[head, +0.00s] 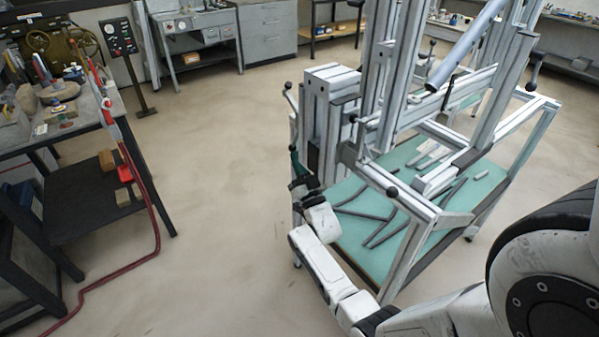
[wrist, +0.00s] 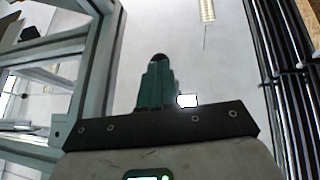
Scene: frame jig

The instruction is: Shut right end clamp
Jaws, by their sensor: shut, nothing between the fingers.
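The frame jig (head: 330,120) of grey aluminium profiles stands right of centre in the head view. It carries several clamp levers with black knobs. In the wrist view, the green fingers (wrist: 157,75) are together and empty; no clamp is clearly visible there.
The jig's green lower shelf (head: 350,225) holds several loose grey bars. A workbench (head: 75,130) with a red hose stands at the left. Open floor (head: 210,150) lies between it and the jig. In the wrist view, frame bars (wrist: 55,50) rise left of the fingers.

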